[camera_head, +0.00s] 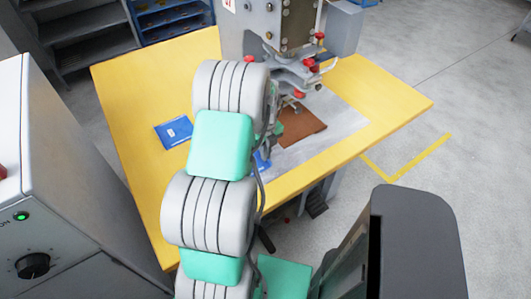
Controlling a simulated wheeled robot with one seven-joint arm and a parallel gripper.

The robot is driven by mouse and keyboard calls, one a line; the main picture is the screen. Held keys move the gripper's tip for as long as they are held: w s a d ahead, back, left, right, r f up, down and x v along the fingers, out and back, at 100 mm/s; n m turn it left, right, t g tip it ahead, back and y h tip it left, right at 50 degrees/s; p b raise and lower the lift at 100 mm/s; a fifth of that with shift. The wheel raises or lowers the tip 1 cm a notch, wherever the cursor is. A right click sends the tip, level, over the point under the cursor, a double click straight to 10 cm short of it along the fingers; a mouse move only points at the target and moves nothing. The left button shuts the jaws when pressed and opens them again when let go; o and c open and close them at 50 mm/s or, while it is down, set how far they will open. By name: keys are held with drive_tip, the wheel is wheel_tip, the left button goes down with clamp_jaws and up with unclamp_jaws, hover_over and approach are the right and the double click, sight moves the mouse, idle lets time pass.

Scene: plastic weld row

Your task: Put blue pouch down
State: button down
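A flat blue pouch (175,132) lies on the left part of the yellow table (131,87), apart from my arm. A second blue piece (262,161) shows just right of my arm, near the table's front edge. My arm covers most of it, so I cannot tell whether it is a pouch, or whether it is held or lying on the table. My arm reaches forward over the table, and its links hide my gripper. I cannot make out the fingertips or what is between them.
A grey welding machine (268,28) with red knobs stands at the table's back. A brown sheet (303,128) lies on the grey plate (345,118) below it. A grey cabinet (75,185) stands close on the left. The table's left part is mostly free.

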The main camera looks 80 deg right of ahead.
drive_tip(key=shift+f, duration=0.5)
drive_tip(key=c, duration=1.6)
unclamp_jaws()
drive_tip(key=shift+c, duration=0.2)
drive_tip(key=shift+r, duration=0.1)
wheel_tip(320, 180, up, 13)
drive_tip(key=b, duration=0.1)
drive_tip(key=w+a+r+n, duration=0.2)
drive_tip(key=w+a+n, duration=0.35)
drive_tip(key=w, duration=0.35)
drive_tip(key=w+a+r+n, duration=0.3)
drive_tip(key=w+a+n, duration=0.2)
drive_tip(key=w+n, duration=0.25)
drive_tip(key=w+a+r+n+t, duration=0.1)
drive_tip(key=w+a+n, duration=0.2)
drive_tip(key=a+n, duration=0.4)
drive_tip(key=w+a+r+n+h, duration=0.1)
drive_tip(key=w+a+n, duration=0.4)
drive_tip(key=a, duration=0.4)
drive_tip(key=w+a+r+n+t, duration=0.1)
drive_tip(key=w+a+n, duration=0.1)
drive_tip(key=a+n, duration=0.55)
drive_tip(key=s+a+n+t+y, duration=0.1)
drive_tip(key=s+a+n, duration=0.1)
drive_tip(key=a+n, duration=1)
drive_tip(key=shift+s+a+f, duration=0.25)
drive_tip(key=shift+a+f, duration=0.05)
drive_tip(key=shift+a, duration=0.55)
